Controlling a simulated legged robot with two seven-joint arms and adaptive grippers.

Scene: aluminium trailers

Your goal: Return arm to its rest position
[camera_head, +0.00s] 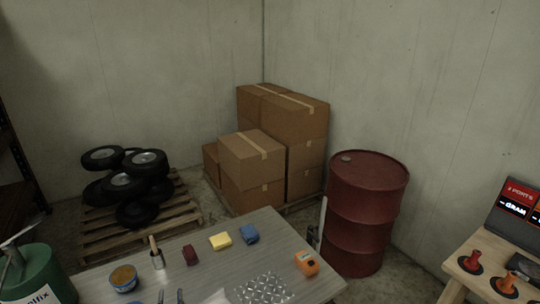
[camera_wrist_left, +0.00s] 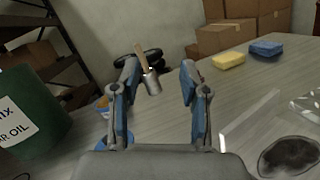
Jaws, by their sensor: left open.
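A metal cup with a wooden handle (camera_wrist_left: 151,80) shows beyond the gap between the fingers. The same cup (camera_head: 157,260) stands on the table in the head view. My right gripper is in neither view.
A green canister (camera_head: 37,270) stands left; a red drum (camera_head: 366,210) stands behind right.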

